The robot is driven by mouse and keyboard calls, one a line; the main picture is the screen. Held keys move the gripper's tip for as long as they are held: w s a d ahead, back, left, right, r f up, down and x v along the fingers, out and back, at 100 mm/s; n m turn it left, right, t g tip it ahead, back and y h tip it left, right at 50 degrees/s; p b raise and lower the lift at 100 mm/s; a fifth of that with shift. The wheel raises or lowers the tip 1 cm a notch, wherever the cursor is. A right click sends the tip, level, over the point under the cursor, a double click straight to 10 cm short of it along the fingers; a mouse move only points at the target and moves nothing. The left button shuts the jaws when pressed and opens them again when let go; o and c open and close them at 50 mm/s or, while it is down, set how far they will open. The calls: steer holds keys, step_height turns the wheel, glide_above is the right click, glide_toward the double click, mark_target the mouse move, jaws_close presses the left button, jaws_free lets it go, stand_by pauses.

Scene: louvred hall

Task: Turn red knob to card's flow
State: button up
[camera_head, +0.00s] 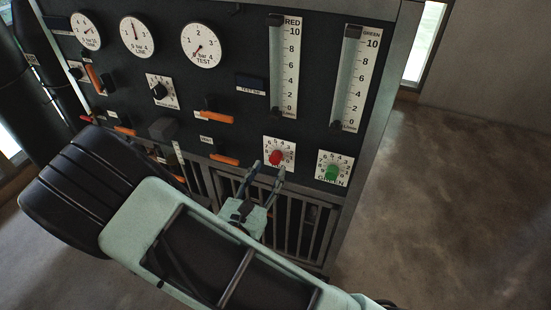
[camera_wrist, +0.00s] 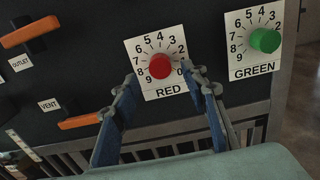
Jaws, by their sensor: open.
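The red knob (camera_head: 275,157) sits on a white dial plate low on the dark panel. In the wrist view the red knob (camera_wrist: 160,67) is in the middle of the numbered scale marked RED; its pointer setting is unclear. My gripper (camera_head: 268,170) is open just in front of the dial. In the wrist view its fingers (camera_wrist: 161,80) stand apart, left and right of the knob's lower part, with no clear contact. The RED flow tube (camera_head: 285,68) is above, scaled to 10 L/min. A small white label with TEST wording (camera_head: 250,91) is left of it; no flow value is legible.
Orange-handled levers (camera_wrist: 80,121) are at left. Round gauges (camera_head: 201,45) line the top. A slatted grille (camera_head: 310,225) is below. Open floor (camera_head: 440,220) lies right.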

mark_target(274, 161)
steer(key=shift+x, duration=2.45)
steer(key=shift+c, duration=0.6)
jaws_close()
